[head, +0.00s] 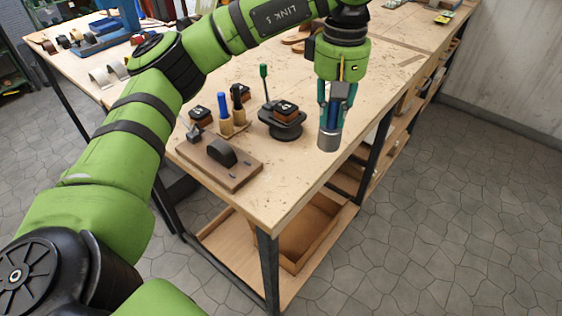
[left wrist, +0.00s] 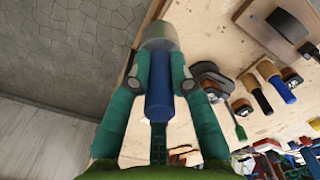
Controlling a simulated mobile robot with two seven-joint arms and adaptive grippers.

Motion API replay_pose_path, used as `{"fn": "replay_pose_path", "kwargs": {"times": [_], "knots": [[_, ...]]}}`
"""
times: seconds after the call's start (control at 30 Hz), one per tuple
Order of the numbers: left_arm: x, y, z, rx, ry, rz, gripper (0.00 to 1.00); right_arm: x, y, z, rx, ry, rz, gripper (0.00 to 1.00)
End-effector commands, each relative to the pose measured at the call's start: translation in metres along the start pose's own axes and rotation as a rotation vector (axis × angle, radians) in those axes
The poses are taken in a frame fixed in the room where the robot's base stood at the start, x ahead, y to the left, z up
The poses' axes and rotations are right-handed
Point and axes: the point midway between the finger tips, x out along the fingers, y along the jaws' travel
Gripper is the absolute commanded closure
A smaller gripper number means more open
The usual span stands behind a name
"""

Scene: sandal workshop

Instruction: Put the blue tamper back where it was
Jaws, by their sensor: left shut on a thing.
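The blue tamper shows in the head view with its grey metal end (head: 329,138) pointing down. It also shows in the left wrist view, with its blue handle (left wrist: 159,98) between the fingers and its metal end beyond them. My left gripper (head: 335,103) is shut around the blue handle, and its fingers also show in the left wrist view (left wrist: 160,82). In the head view it holds the tamper near the right edge of the workbench (head: 275,180). I cannot tell the height above the bench. My right gripper is not in view.
A black round stand (head: 281,129) carries a brown block, with a green-handled tool (head: 264,75) beside it. Left of it are a blue-handled tool (head: 223,108) and a dark-handled tool (head: 238,103). A wooden board (head: 232,174) with a dark arched piece lies in front. The near bench corner is clear.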

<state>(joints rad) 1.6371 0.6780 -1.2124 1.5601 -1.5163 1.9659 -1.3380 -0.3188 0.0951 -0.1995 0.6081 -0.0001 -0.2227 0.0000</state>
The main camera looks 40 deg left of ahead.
Motion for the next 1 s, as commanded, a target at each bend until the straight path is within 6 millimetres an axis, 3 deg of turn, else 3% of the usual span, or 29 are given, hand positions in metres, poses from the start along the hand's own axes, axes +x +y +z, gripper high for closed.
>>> {"fn": "replay_pose_path", "kwargs": {"times": [0.3,0.5,0.67,1.0], "knots": [[0.035,-0.045,-0.053,-0.006,0.000,-0.002,1.00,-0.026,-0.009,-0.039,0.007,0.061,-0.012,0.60],[0.056,-0.065,-0.078,-0.004,0.000,-0.001,1.00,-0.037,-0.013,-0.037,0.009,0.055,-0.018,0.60],[0.064,-0.070,-0.085,-0.001,0.000,0.000,1.00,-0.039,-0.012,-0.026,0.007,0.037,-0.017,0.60],[0.102,-0.070,-0.085,-0.001,0.002,0.001,1.00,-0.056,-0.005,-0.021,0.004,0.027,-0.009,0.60]]}}
